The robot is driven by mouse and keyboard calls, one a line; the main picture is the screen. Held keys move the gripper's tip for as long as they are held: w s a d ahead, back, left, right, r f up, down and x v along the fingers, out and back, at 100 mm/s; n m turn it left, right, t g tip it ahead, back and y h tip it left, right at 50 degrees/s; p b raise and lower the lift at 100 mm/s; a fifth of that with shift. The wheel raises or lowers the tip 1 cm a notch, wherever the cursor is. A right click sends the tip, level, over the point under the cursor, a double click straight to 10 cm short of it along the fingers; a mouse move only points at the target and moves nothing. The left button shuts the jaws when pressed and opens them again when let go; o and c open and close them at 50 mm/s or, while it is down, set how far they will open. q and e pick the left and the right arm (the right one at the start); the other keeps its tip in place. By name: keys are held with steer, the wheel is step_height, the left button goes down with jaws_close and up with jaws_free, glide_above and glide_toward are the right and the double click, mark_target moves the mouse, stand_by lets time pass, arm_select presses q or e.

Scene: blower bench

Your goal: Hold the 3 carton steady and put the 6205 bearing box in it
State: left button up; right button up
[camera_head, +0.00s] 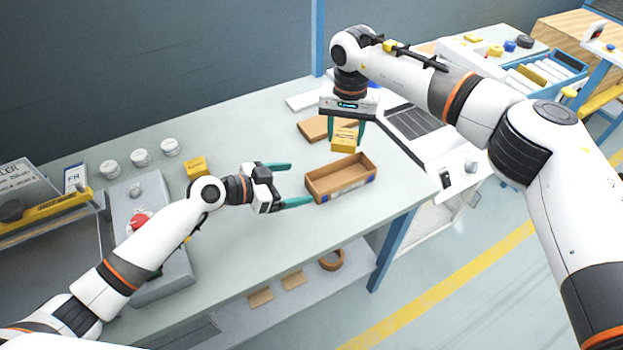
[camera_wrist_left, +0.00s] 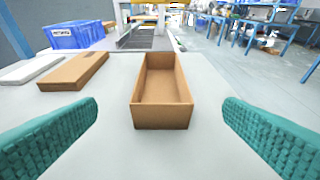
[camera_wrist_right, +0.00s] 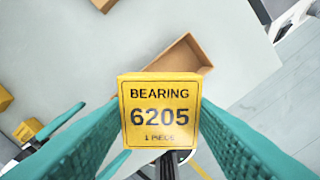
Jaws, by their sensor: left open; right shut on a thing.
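The open brown carton (camera_head: 343,186) stands on the bench right of centre. It looks empty and fills the middle of the left wrist view (camera_wrist_left: 161,116). My left gripper (camera_head: 290,184) is open at the carton's left end, its fingers apart and not touching it. My right gripper (camera_head: 344,132) is shut on the yellow 6205 bearing box (camera_head: 344,143). It holds the box in the air above and behind the carton. In the right wrist view the box's label (camera_wrist_right: 160,115) reads BEARING 6205 and hides part of the carton (camera_wrist_right: 183,58).
A flat brown carton (camera_head: 312,130) lies behind the open carton. The bench front (camera_head: 290,225) is clear.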

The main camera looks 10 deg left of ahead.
mark_target(326, 188)
arm_select(q)
steer(key=x, duration=1)
steer(key=shift+w+d+f, duration=0.1)
steer(key=shift+c, duration=0.5)
steer(key=c, duration=1)
arm_select(e)
steer(key=m, duration=0.3)
steer(key=shift+f+m, duration=0.3)
steer(key=shift+m, duration=0.1)
steer(key=m, duration=0.4)
steer(key=shift+f, duration=0.25)
steer(key=m, duration=0.6)
steer(key=shift+f+m, duration=0.3)
steer(key=shift+f, duration=0.1)
steer(key=m, duration=0.6)
steer(key=shift+f, duration=0.4)
steer(key=m, duration=0.4)
steer(key=shift+f, duration=0.25)
steer(key=m, duration=0.3)
steer(key=shift+f+m, duration=0.2)
steer(key=shift+m, duration=0.2)
